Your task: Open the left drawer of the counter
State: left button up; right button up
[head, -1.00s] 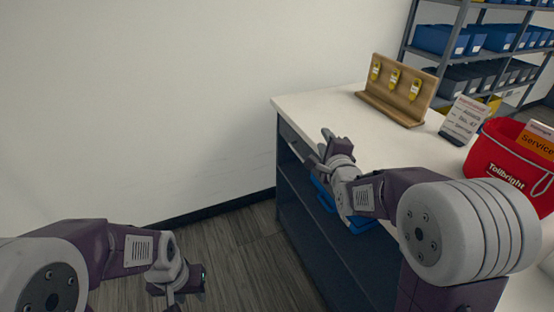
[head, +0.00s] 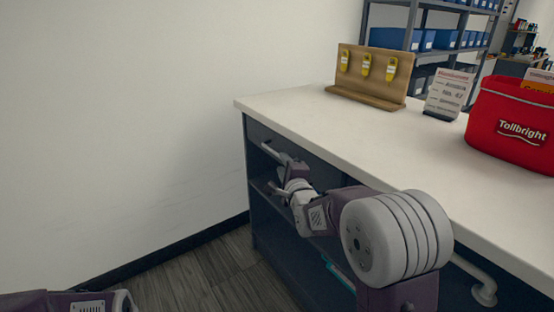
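The counter (head: 330,125) has a white top and dark blue-grey front, and stands right of centre. Its left drawer (head: 258,133) is at the upper left of the front, below the top, and looks closed. A light bar handle (head: 268,150) shows there, partly covered by my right gripper (head: 287,164). The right gripper is at the handle. I cannot tell whether it touches the handle or whether its fingers are open. My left arm shows only at the bottom left corner, and its gripper is outside the picture.
A second bar handle (head: 484,287) is at the lower right of the counter. On top stand a wooden key board (head: 368,92) with yellow tags, a small sign (head: 450,93) and a red bag (head: 505,125). A white wall (head: 110,130) is at left; floor (head: 205,275) lies between.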

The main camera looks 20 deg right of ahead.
aim_at(277, 154)
jog(key=w, duration=0.2)
jog(key=w+b, duration=0.1)
jog(key=w, duration=0.2)
jog(key=w+f, duration=0.1)
jog(key=w, duration=0.2)
jog(key=shift+w+d, duration=0.1)
jog(key=shift+d, duration=0.05)
jog(key=shift+r, duration=0.1)
jog(key=shift+c, duration=0.2)
grip_shut()
dwell(0.8)
